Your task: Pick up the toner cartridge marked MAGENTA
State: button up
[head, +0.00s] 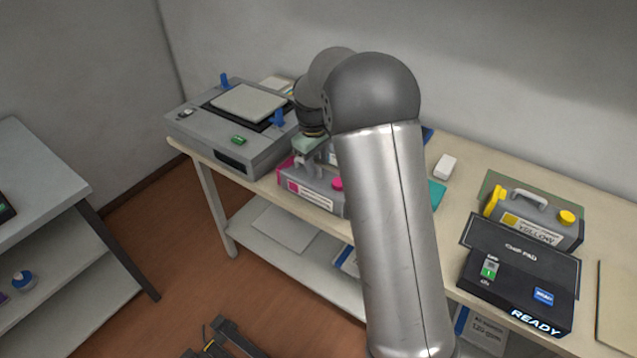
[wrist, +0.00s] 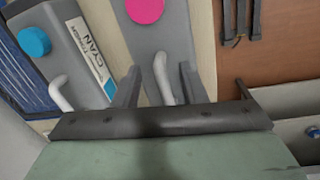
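The magenta cartridge (head: 312,191) is a grey box with a pink cap and pink end, standing at the front edge of the bench, partly hidden by my arm. In the wrist view its pink cap (wrist: 145,9) is at the top and its pale handle (wrist: 162,77) stands between my fingers. My gripper (head: 308,163) is over the cartridge, pointing down. In the wrist view the gripper fingers (wrist: 160,70) are apart on either side of the handle, with gaps visible; the handle's lower end is hidden by the gripper body.
A cyan cartridge (wrist: 75,50) stands close beside the magenta one. A grey printer-like machine (head: 240,130) is to the left. A yellow-capped cartridge (head: 530,222) and a black chip pad box (head: 520,275) are at the right. A small white block (head: 445,167) lies behind.

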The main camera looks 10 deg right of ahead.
jog(key=shift+d+f, duration=0.1)
jog(key=shift+f, duration=0.7)
grip_shut()
jog(key=shift+r, duration=0.15)
dwell(0.7)
